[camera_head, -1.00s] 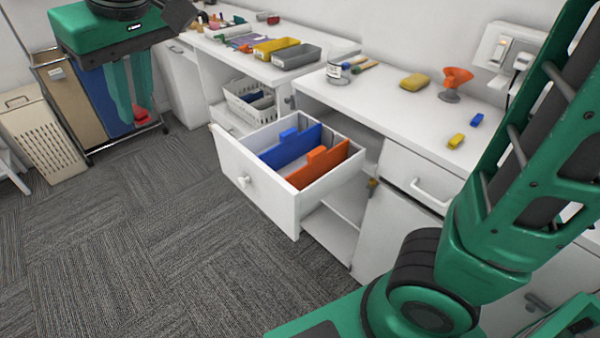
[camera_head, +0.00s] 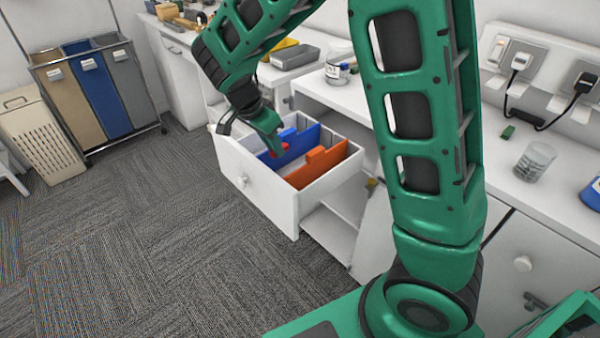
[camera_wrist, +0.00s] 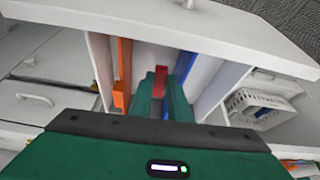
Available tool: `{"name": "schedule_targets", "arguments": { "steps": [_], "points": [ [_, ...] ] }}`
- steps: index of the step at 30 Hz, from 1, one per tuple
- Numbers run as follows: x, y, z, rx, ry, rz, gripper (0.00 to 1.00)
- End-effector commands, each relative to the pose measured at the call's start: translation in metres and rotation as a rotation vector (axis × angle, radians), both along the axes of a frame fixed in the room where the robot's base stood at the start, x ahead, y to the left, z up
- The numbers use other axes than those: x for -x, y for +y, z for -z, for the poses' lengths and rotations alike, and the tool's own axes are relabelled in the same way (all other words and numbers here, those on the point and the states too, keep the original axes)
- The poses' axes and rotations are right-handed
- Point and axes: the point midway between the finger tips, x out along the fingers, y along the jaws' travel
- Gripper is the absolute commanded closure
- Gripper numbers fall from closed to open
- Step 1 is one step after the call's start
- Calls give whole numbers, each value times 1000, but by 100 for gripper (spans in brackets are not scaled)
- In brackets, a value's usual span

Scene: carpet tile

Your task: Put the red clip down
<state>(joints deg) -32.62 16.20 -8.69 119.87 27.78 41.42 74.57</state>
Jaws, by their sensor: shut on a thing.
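The red clip (camera_head: 285,147) is between the fingertips of my gripper (camera_head: 276,148), over the open drawer in the head view. In the wrist view, a small red part of the clip (camera_wrist: 159,76) shows between the green fingers of my gripper (camera_wrist: 160,98); the rest is hidden. My gripper is shut on it. The white drawer (camera_head: 266,205) has a blue divider (camera_head: 306,140) and an orange divider (camera_head: 319,168). In the wrist view the fingers point down between the orange divider (camera_wrist: 122,72) and the blue divider (camera_wrist: 184,66). I cannot tell how far the clip is above the drawer floor.
A white basket (camera_wrist: 245,105) stands beside the drawer in the wrist view. The counter behind holds a grey tray (camera_head: 295,57), a jar (camera_head: 337,68) and a glass (camera_head: 535,161). Fabric bins (camera_head: 96,95) stand at the far left. The carpet in front is clear.

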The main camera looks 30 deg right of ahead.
Motion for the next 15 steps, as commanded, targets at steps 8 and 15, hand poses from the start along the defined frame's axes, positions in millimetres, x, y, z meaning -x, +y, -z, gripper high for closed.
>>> {"name": "schedule_targets", "arguments": {
  "steps": [8, 15],
  "points": [
    [6, -14, 36, 1, 5, 56, 100],
    [5, -12, 70, 0, 2, 53, 100]
  ]
}}
